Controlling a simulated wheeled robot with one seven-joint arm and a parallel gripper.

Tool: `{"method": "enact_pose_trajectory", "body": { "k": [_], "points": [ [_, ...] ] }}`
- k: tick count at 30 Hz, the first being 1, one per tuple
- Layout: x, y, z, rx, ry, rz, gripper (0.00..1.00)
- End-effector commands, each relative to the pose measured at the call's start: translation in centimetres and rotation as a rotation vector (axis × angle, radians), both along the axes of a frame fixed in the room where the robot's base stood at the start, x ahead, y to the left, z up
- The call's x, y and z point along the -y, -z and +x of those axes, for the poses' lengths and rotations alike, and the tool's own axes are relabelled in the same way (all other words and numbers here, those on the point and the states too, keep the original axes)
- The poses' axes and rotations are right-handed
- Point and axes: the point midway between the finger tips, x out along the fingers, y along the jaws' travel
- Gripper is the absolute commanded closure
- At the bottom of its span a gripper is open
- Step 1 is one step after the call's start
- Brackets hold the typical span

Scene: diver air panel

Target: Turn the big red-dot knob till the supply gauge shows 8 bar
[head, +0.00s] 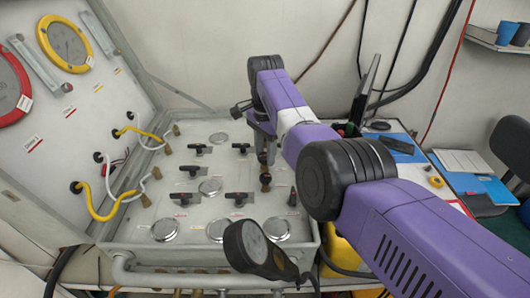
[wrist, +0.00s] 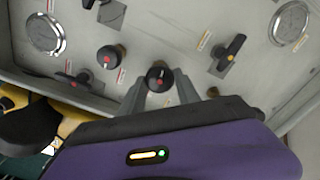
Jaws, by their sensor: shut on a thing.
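My gripper (wrist: 160,88) is shut on a round black knob (wrist: 158,77) with a red dot on its top, one finger on each side. In the head view my gripper (head: 266,156) points down at the panel's right part and hides that knob. A second round black knob with a red dot (wrist: 110,57) stands just beside it, apart from the fingers; it also shows in the head view (head: 265,179). Several round gauges are set in the panel, one at the wrist view's right (wrist: 292,22) and one at its left (wrist: 45,34). I cannot tell which is the supply gauge, nor read its value.
T-shaped handles (wrist: 229,54) stand close around the knobs. Yellow and white hoses (head: 100,210) run at the left. The upright lid carries a yellow-rimmed gauge (head: 65,43) and a red-rimmed one (head: 10,88).

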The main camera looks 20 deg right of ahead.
Motion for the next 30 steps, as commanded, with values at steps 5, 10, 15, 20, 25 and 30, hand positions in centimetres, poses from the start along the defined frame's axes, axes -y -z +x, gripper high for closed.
{"method": "enact_pose_trajectory", "body": {
  "k": [5,10,15,20,25,30],
  "points": [
    [0.0,-0.19,0.08,0.003,0.096,-0.001,1.0],
    [-0.01,-0.19,0.07,0.003,0.152,0.0,1.0],
    [-0.03,-0.2,0.07,0.004,0.178,0.001,1.0],
    [-0.03,-0.2,0.07,0.004,0.184,0.0,1.0],
    [-0.03,-0.2,0.07,0.004,0.183,0.0,1.0],
    [-0.03,-0.19,0.07,0.004,0.182,0.0,0.44]
  ]
}}
